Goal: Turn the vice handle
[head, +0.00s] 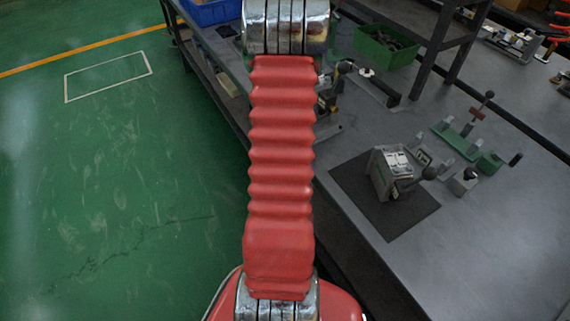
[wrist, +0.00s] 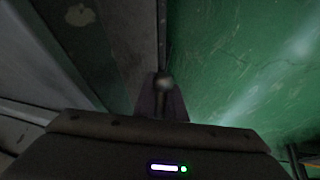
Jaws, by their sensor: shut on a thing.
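My gripper (wrist: 161,104) is at the middle of the wrist view, its dark body filling the bottom. It is shut on a thin grey bar with a rounded end, which looks like the vice handle (wrist: 165,84). Most of the bar is hidden between the fingers. In the head view, a dark metal device that looks like the vice (head: 328,102) stands at the bench's left edge. My red arm hides part of it. I cannot make out my gripper in the head view.
A grey bench (head: 480,240) fills the right side. On it are a lever block (head: 385,172) on a dark mat (head: 412,219), a green fixture (head: 458,140) and a green bin (head: 385,46). Green floor (head: 130,190) is open at left. A blue crate (head: 210,12) sits at the back.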

